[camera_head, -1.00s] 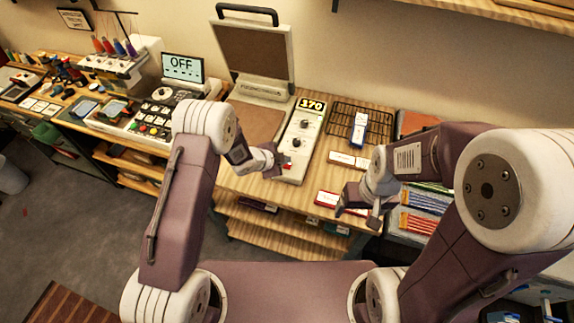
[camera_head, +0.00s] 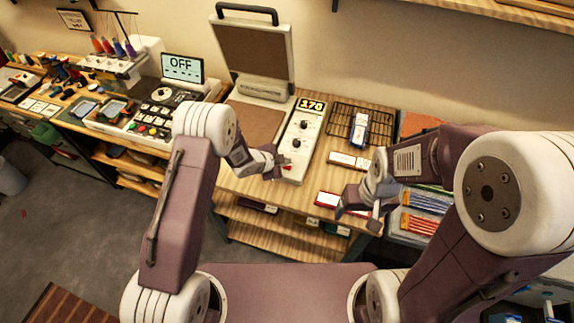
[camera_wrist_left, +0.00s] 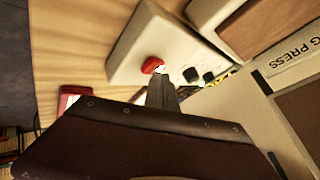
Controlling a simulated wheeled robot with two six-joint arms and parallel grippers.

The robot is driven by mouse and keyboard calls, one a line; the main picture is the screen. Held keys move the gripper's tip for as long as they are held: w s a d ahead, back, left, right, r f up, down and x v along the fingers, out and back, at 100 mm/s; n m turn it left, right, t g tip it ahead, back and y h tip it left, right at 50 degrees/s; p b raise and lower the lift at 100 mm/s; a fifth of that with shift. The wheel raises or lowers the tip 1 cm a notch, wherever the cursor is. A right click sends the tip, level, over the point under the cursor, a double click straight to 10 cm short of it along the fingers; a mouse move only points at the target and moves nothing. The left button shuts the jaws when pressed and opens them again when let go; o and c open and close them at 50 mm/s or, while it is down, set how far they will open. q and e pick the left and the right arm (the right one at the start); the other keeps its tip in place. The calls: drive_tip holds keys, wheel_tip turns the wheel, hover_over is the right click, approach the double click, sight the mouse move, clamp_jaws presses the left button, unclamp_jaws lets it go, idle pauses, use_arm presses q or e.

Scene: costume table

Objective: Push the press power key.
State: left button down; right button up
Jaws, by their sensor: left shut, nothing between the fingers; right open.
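In the left wrist view the fingers (camera_wrist_left: 162,93) point at the key. My right gripper (camera_head: 357,214) is open and empty near the table's front edge.
A wire rack (camera_head: 345,118) holding a blue-and-white item stands right of the box. A white-labelled bar (camera_head: 349,160) and a red item (camera_head: 330,198) lie nearby on the wooden table. A machine with an OFF screen (camera_head: 182,68) stands to the left.

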sight(286, 167)
use_arm(q)
drive_tip(key=shift+f, duration=0.15)
drive_tip(key=shift+r+p, duration=0.7)
drive_tip(key=shift+r, duration=0.3)
wheel_tip(286, 167, up, 6)
drive_tip(key=p, duration=0.4)
drive_tip(key=shift+p, duration=0.4)
